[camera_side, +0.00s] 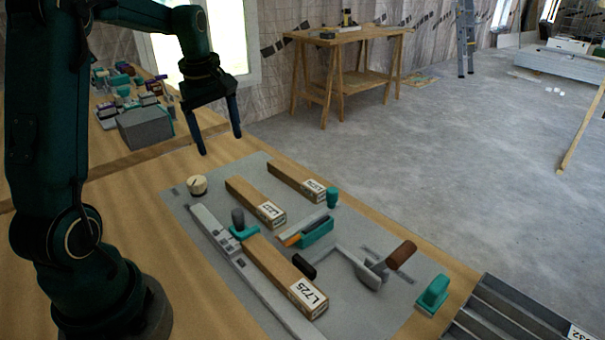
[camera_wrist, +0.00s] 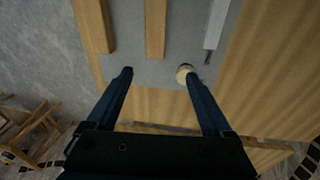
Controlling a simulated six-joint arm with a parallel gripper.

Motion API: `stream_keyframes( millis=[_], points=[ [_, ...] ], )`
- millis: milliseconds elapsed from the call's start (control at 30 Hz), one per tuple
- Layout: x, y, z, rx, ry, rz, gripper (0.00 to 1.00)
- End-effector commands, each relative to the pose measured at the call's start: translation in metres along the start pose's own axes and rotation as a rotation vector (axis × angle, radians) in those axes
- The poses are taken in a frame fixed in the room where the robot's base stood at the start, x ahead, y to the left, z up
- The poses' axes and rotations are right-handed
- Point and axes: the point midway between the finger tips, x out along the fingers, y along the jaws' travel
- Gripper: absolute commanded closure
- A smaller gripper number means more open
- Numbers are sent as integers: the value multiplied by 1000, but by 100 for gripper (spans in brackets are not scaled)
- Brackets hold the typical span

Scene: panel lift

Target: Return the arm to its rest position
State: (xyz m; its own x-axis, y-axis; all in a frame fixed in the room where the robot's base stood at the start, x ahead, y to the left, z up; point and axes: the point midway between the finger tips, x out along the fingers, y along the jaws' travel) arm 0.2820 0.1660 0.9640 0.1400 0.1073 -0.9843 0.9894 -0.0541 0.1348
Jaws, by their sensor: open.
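My gripper (camera_side: 220,143) hangs above the far left edge of the grey mat (camera_side: 229,178), fingers pointing down, spread apart and empty. In the wrist view my gripper (camera_wrist: 158,82) also shows two separated fingers with nothing between them. A small round cream-coloured piece (camera_side: 197,185) stands on the mat below the gripper. In the wrist view the cream piece (camera_wrist: 184,74) appears beside the right fingertip; I cannot tell the height gap there, but the side view shows them apart.
Labelled wooden bars (camera_side: 255,203) (camera_side: 296,182) (camera_side: 282,272) lie on the mat. A long grey rail (camera_side: 240,262), teal holder (camera_side: 317,231), brown-handled tool (camera_side: 400,255) and teal block (camera_side: 433,294) are nearby. A grey box (camera_side: 146,128) stands at the back left. Air around the gripper is free.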

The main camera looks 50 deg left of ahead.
Motion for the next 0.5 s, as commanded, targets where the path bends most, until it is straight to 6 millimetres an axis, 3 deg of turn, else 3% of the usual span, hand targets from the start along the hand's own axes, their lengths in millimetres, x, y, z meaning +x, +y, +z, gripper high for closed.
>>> stream_keyframes(
  millis=[100, 233, 500],
  points=[
    [-35, 7, 44, 180, 33, 77, 15],
    [-62, 0, 89, 387, 59, 151, 15],
    [-90, -44, 166, 856, 120, 300, 15]
  ],
)
